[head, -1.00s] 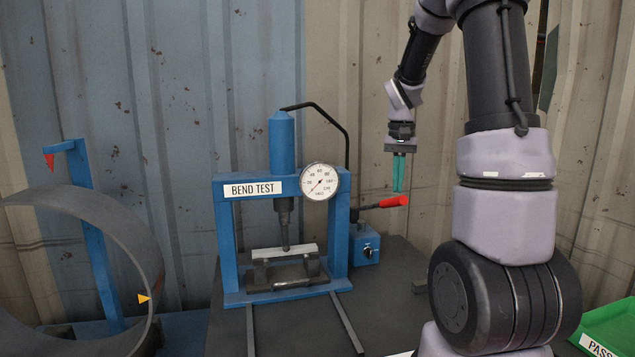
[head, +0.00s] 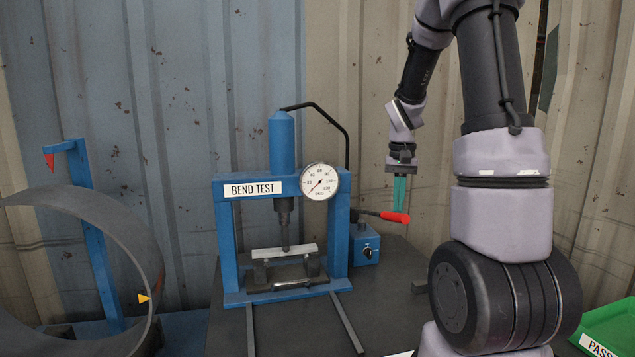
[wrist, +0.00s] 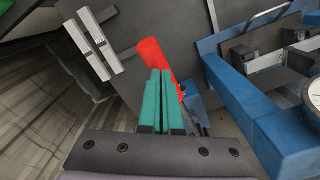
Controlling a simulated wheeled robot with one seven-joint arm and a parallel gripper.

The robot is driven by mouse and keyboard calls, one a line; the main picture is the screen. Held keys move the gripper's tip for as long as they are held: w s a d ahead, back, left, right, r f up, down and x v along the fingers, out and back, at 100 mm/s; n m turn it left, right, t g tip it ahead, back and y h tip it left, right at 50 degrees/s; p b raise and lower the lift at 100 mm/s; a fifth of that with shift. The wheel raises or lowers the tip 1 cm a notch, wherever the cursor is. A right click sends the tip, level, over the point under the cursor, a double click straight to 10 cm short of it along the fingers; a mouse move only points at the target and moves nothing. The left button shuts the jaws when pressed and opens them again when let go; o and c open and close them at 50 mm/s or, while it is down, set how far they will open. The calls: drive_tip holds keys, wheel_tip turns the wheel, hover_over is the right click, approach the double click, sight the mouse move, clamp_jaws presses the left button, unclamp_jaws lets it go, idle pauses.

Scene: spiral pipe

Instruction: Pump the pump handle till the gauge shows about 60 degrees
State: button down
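The pump handle is a dark lever with a red grip (head: 396,217), sloping slightly down to the right from the press frame. My gripper (head: 399,208) points down with its teal fingers close together, their tips at the red grip. The wrist view shows the red grip (wrist: 152,58) just beyond the shut fingertips (wrist: 164,76); it does not appear to lie between them. The round white gauge (head: 320,181) sits on the press's upper right. Its needle points to the lower left, near the low end; the exact reading is too small to tell.
The blue press frame (head: 229,245) labelled BEND TEST holds a light bar (head: 284,252) under its ram. A blue box with a dark knob (head: 365,247) stands beside it. A green tray (head: 612,325) is at right, a curved metal band (head: 140,240) at left.

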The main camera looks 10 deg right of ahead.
drive_tip(key=shift+s+f, duration=0.25)
drive_tip(key=shift+f, duration=0.5)
drive_tip(key=shift+s+f, duration=0.2)
drive_tip(key=shift+f, duration=0.6)
drive_tip(key=shift+s+f, duration=0.25)
drive_tip(key=shift+f, duration=0.5)
drive_tip(key=shift+f, duration=0.35)
wheel_tip(320, 180, down, 8)
drive_tip(key=shift+s, duration=0.15)
approach(400, 222)
drive_tip(key=w, duration=0.3)
drive_tip(key=w+d, duration=0.1)
drive_tip(key=shift+w+f, duration=0.3)
